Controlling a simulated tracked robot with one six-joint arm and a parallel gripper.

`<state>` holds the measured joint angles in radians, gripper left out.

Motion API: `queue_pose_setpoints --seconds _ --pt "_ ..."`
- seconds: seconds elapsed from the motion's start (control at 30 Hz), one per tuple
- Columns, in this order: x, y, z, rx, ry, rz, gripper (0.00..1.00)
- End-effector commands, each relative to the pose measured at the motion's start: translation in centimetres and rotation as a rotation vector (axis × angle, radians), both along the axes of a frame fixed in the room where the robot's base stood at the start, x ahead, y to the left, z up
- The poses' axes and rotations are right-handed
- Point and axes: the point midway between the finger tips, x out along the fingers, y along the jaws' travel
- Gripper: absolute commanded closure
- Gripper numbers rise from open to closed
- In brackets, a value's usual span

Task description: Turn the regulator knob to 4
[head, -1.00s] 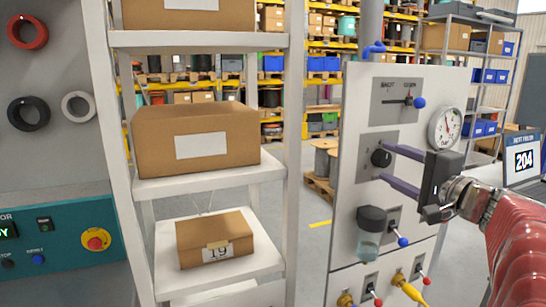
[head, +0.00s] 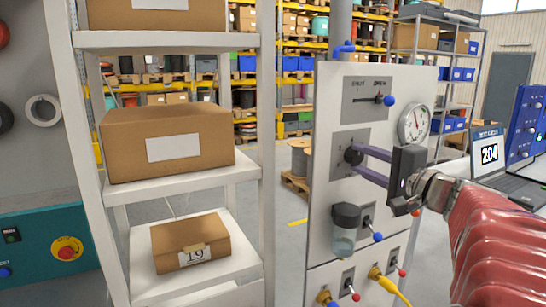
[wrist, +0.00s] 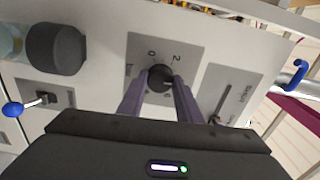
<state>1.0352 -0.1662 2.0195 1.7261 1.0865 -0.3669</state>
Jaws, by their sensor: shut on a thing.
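The regulator knob (head: 353,156) is small, dark and round, on a grey plate of the white panel. It also shows in the wrist view (wrist: 160,77), with a 0 and a 2 printed around it and other marks partly hidden. The knob's pointer setting cannot be read. My gripper (head: 360,160) reaches in from the right, its two purple fingers shut on the knob. In the wrist view its fingers (wrist: 160,84) press either side of the knob.
A round gauge (head: 414,123) sits right of and above the knob. A slider with a blue ball (head: 389,101) is above. A dark-capped bowl (head: 345,217) and a blue-tipped lever (head: 378,237) are below. A shelf with cardboard boxes (head: 165,145) stands left.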

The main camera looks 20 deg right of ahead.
Motion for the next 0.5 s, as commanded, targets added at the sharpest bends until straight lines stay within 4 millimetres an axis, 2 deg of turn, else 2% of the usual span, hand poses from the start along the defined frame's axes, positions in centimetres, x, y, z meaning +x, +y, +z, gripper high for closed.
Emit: queue_pose_setpoints --seconds 0.5 --pt "0.0 0.0 -0.32 0.047 0.006 0.001 0.91"
